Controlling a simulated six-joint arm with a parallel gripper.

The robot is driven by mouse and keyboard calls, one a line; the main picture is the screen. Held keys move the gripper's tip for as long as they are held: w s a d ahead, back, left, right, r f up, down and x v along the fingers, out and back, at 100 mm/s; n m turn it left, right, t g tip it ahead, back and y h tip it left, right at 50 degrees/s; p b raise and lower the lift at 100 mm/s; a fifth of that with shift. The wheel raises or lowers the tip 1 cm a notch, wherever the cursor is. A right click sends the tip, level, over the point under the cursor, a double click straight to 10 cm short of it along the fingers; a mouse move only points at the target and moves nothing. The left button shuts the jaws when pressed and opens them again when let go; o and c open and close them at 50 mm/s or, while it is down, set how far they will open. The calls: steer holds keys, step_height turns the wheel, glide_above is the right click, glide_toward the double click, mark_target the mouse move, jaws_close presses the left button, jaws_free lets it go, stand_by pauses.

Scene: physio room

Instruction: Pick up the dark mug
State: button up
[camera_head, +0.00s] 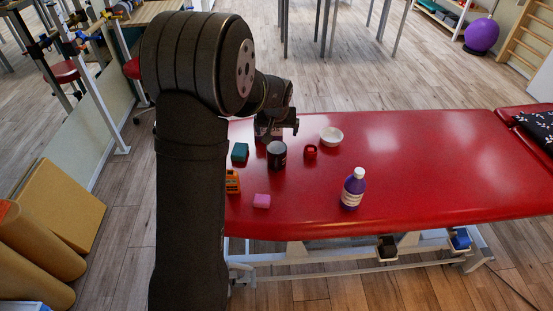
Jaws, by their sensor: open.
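The dark mug (277,155) stands upright on the red treatment table (430,165), near its left end. My gripper (277,128) is above and slightly behind the mug in the picture, pointing down. It is open. Its fingers are small and dark here, and I cannot tell the exact gap between them and the mug. Part of the table behind the gripper is hidden by it.
Around the mug are a dark green block (240,152), a small red object (311,152), a white bowl (331,136), a pink block (262,201) and an orange box (232,181), partly hidden by my arm. A purple bottle (353,188) stands right. The table's right is largely clear.

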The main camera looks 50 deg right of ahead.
glide_toward(277, 148)
steer(key=shift+a+f, duration=0.15)
steer(key=shift+f, duration=2.8)
steer(key=c, duration=1.2)
steer(key=shift+c, duration=0.2)
steer(key=shift+r, duration=0.15)
